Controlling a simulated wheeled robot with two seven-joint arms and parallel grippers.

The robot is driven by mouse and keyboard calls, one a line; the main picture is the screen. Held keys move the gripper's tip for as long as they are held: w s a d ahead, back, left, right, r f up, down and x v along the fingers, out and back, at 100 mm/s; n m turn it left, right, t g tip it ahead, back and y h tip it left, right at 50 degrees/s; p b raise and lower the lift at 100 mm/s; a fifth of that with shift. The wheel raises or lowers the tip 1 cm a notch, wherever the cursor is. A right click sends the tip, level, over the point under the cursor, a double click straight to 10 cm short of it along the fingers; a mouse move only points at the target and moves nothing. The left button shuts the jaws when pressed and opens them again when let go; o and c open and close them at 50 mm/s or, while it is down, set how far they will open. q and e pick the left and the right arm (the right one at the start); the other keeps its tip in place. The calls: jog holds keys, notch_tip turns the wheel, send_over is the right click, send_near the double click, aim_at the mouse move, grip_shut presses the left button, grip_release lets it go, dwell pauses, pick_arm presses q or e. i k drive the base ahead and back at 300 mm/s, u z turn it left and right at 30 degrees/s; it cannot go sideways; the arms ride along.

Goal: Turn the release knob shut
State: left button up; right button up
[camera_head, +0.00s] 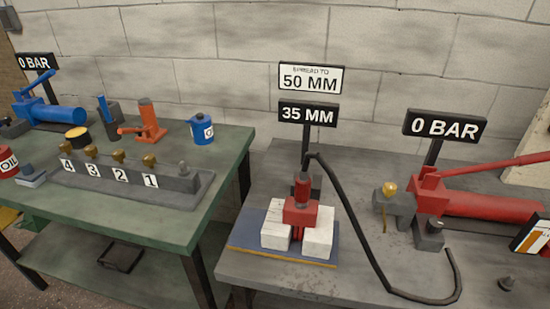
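A red hand pump (490,204) with a long red lever (495,166) lies on the right bench. A brass-coloured knob (389,190) sits on the grey block (395,207) at the pump's left end; I take this to be the release knob. How far it is turned cannot be told. A sign above the pump (445,126) reads 0 BAR. A red spreader (301,208) stands between two white blocks (318,241) under signs reading 35 MM (308,115) and SPREAD TO 50 MM (311,79). Neither of my grippers is in view.
A black hose (352,219) loops across the right bench (260,270). The green table (215,165) at left holds a block with several brass knobs (120,182), a blue pump (50,112), an orange jack (149,120) and a blue can (202,130). A gap separates the tables.

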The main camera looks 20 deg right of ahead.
aim_at(434, 225)
jog(key=z, duration=2)
